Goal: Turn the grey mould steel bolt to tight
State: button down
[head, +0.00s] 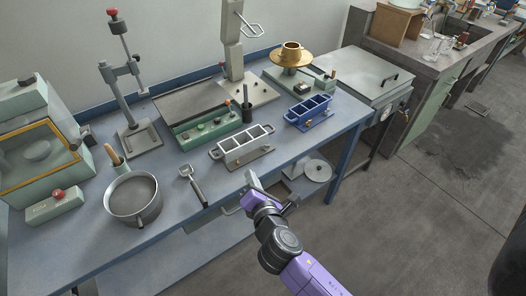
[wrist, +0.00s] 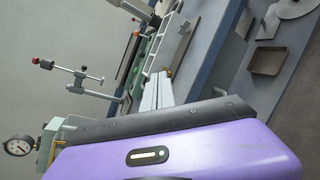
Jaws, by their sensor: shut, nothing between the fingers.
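The grey mould (head: 243,148), a long block with several open compartments, sits near the front edge of the bench. Its small brass-coloured bolt (head: 236,163) is on the front side; how tight it is cannot be told. My gripper (head: 251,176) is shut and empty, just in front of and below the mould's right part. In the wrist view my gripper (wrist: 157,92) points at the mould (wrist: 184,45), with the brass bolt (wrist: 168,73) close to the fingertips. I cannot tell whether they touch.
A blue mould (head: 308,110) stands to the right on the bench (head: 88,255). A scoop (head: 192,183) and a metal pan (head: 133,197) lie to the left. A green tray unit (head: 207,126) is behind the grey mould. Below the bench are a shelf and a round disc (head: 318,170).

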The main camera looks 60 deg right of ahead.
aim_at(258, 156)
jog(key=s+d+f+n+g+h, duration=0.2)
jog(key=s+d+n, duration=0.1)
jog(key=n, duration=0.4)
jog(key=x, duration=1.2)
jog(key=shift+d+r+p, duration=0.2)
jog(key=shift+p, duration=0.15)
jog(key=shift+w+d+f, duration=0.1)
jog(key=shift+w+d, duration=0.35)
jog(key=shift+d, duration=0.15)
jog(key=shift+w+a+m+g+h+b, duration=0.1)
jog(key=shift+w+m+g+h+b, duration=0.1)
jog(key=shift+m+g+h+b, duration=0.45)
jog(key=shift+w+a+m+g+h+b, duration=0.2)
jog(key=shift+m+g, duration=0.25)
jog(key=shift+g, duration=0.4)
jog(key=shift+w+d+m+g, duration=0.1)
jog(key=shift+w+m+g, duration=0.1)
jog(key=shift+m+g, duration=0.2)
jog(key=shift+w+m+g+h, duration=0.2)
jog(key=shift+m+g+h, duration=0.25)
jog(key=shift+m+g, duration=0.35)
jog(key=shift+w, duration=0.2)
